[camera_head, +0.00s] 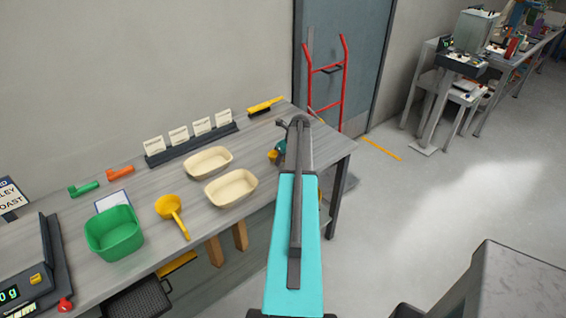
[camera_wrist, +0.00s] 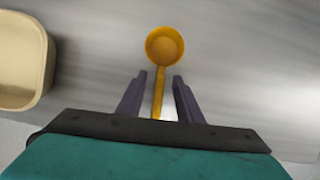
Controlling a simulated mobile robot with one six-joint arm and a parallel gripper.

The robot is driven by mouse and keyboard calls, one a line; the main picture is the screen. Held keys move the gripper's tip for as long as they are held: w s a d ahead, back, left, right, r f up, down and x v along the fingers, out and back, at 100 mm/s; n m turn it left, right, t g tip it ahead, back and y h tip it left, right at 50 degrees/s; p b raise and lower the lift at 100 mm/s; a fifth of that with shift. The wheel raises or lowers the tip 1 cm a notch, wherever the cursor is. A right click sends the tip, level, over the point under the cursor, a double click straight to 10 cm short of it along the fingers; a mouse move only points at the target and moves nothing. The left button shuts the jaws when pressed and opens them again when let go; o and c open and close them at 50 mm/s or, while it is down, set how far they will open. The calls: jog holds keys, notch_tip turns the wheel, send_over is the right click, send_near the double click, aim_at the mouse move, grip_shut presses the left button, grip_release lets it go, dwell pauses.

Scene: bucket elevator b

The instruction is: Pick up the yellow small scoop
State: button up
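The yellow small scoop lies on the grey table; in the wrist view its round bowl (camera_wrist: 165,46) is ahead of the fingertips and its handle runs back between them. In the head view a small yellow patch, seemingly this scoop (camera_head: 272,156), shows beside my arm, mostly hidden. My gripper (camera_wrist: 160,77) is open, one finger on each side of the handle, with a gap on both sides. The height of the fingers above the table is hard to tell. In the head view the fingers are hidden by my arm.
A larger yellow scoop (camera_head: 168,206) lies left of two beige trays (camera_head: 231,188), beside a green bin (camera_head: 115,237). One beige tray (camera_wrist: 22,62) is left of the gripper in the wrist view. A card rack (camera_head: 192,145) and yellow brush (camera_head: 265,105) are behind.

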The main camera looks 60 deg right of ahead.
grip_shut()
jog(key=shift+r, duration=0.15)
dwell(0.4)
jog(key=shift+r+b, duration=1.1)
jog(key=shift+r, duration=0.35)
jog(key=s+a+r+b, duration=0.1)
jog(key=s+a+b, duration=0.4)
jog(key=s+a, duration=0.5)
jog(key=shift+s+a+r, duration=0.2)
jog(key=shift+a+r, duration=0.2)
jog(key=shift+a, duration=0.7)
